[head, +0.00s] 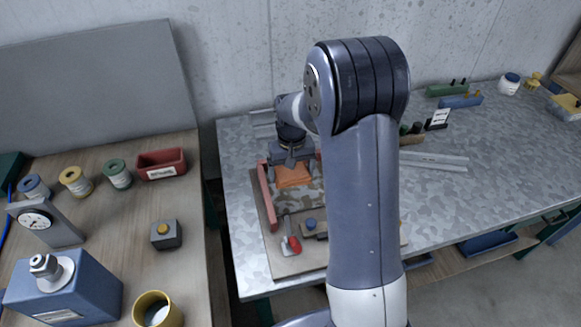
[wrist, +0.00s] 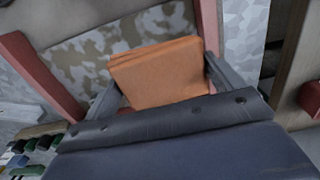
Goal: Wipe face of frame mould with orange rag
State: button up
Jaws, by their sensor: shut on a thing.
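My gripper (head: 292,160) is shut on the orange rag (head: 293,176), a folded square pad. In the wrist view the rag (wrist: 158,72) sits between the two fingers, which show on either side of it. The frame mould is a red-sided frame (head: 268,196) on the metal table, with a mottled grey and tan face (head: 300,198). The rag is over the far part of this face; I cannot tell if it touches. In the wrist view a red side (wrist: 42,76) and the mottled face (wrist: 85,60) show. My arm hides the mould's right part.
A red-handled tool (head: 291,243) and a blue-topped item (head: 311,225) lie on the board in front of the mould. A small white sign (head: 438,119) and metal strips (head: 435,160) are to the right. A wooden bench (head: 110,220) with spools stands left.

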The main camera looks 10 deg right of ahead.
jog(key=b, duration=0.4)
send_over(292, 195)
jog(key=shift+f, duration=2.85)
jog(key=shift+f+b, duration=0.65)
jog(key=shift+f, duration=0.4)
jog(key=shift+r, duration=0.1)
